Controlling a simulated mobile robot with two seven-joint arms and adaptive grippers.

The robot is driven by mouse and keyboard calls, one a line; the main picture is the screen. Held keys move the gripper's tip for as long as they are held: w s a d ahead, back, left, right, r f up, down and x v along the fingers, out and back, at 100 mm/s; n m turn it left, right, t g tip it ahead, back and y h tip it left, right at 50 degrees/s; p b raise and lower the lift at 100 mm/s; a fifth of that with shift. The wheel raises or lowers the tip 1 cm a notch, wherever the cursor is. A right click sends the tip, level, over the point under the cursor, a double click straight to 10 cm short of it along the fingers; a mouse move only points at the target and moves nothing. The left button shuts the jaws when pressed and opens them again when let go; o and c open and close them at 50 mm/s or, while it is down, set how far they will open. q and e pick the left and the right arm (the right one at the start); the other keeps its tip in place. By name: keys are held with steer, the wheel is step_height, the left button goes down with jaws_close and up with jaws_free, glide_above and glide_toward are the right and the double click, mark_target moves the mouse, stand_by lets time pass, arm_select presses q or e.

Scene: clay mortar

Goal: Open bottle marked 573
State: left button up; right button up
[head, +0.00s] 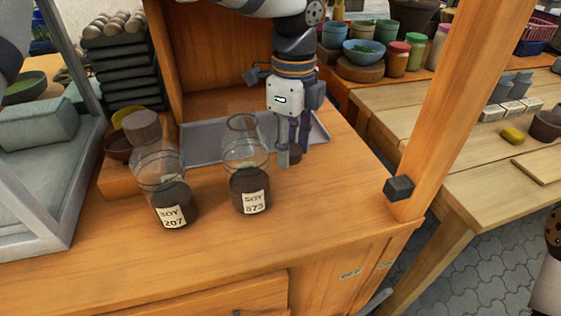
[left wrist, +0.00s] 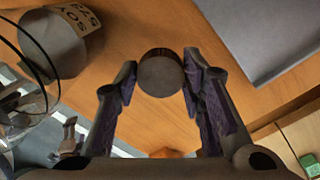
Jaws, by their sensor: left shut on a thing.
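The bottle marked 573 (head: 249,186) is a clear glass bottle with dark liquid and a SOY label. It stands upright on the wooden counter, and its mouth is uncovered. In the left wrist view part of this bottle (left wrist: 56,42) shows at upper left, label upside down. My left gripper (head: 293,157) points down just right of the bottle, apart from it. It is shut on a round dark brown cap (left wrist: 160,74), seen between its fingertips in the left wrist view. My right gripper is not in view.
A capped bottle marked 207 (head: 170,192) stands to the left. A grey tray (head: 198,143) lies behind the bottles. A wooden post (head: 462,105) rises at the right. The front of the counter (head: 200,258) is clear.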

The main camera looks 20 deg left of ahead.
mark_target(291, 148)
arm_select(q)
steer(key=shift+f, duration=1.85)
steer(key=o, duration=1.3)
steer(key=shift+c, duration=0.2)
